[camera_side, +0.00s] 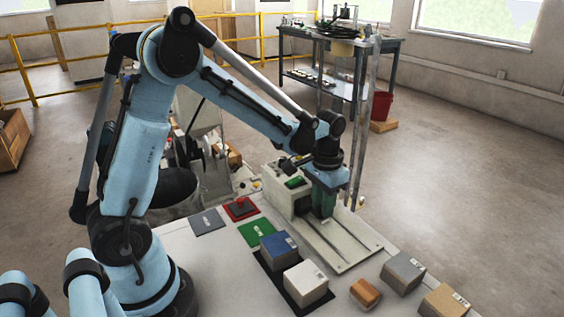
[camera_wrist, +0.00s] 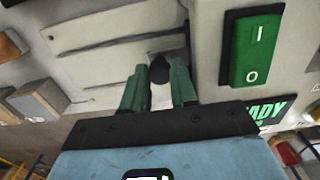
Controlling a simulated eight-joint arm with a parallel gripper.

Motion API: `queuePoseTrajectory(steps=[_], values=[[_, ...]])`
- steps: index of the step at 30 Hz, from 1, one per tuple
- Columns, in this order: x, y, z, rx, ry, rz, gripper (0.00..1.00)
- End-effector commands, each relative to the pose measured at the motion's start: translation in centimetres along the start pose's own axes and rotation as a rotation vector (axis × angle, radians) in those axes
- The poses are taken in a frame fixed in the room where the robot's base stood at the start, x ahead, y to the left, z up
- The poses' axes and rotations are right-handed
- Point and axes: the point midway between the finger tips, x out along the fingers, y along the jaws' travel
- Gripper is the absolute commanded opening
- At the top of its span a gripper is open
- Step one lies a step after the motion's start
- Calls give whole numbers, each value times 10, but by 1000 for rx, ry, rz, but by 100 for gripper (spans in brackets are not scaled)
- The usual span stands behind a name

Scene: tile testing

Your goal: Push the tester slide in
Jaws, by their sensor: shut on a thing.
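The tester (camera_side: 281,188) is a pale box at the back of the table, with a flat pale slide bed (camera_side: 345,248) with long grooves extending toward the front right. My gripper (camera_side: 322,212) points down over the tester end of this bed. In the wrist view, its green fingers (camera_wrist: 159,78) are shut on a small dark handle (camera_wrist: 160,68) of the tester slide. The fingers hide part of the handle. How far in the slide sits is hard to tell. A green I/O switch (camera_wrist: 255,50) and a lit display reading "READY" (camera_wrist: 268,112) show on the tester.
Orange (camera_side: 365,294), grey (camera_side: 402,272) and tan (camera_side: 444,301) boxes stand front right. Grey (camera_side: 207,221), red (camera_side: 241,209) and green (camera_side: 257,232) pads lie left of the tester.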

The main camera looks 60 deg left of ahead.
Motion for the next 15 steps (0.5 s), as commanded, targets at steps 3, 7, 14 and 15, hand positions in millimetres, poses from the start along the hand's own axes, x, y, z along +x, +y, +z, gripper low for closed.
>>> queuePoseTrajectory(steps=[3, 7, 14, 15], values=[[0, -4, 0, -4, 1, -9, 5], [0, -5, 0, -5, 1, -11, 5], [0, -5, 0, -6, 1, -11, 42], [0, -5, 0, -6, 1, -11, 42]])
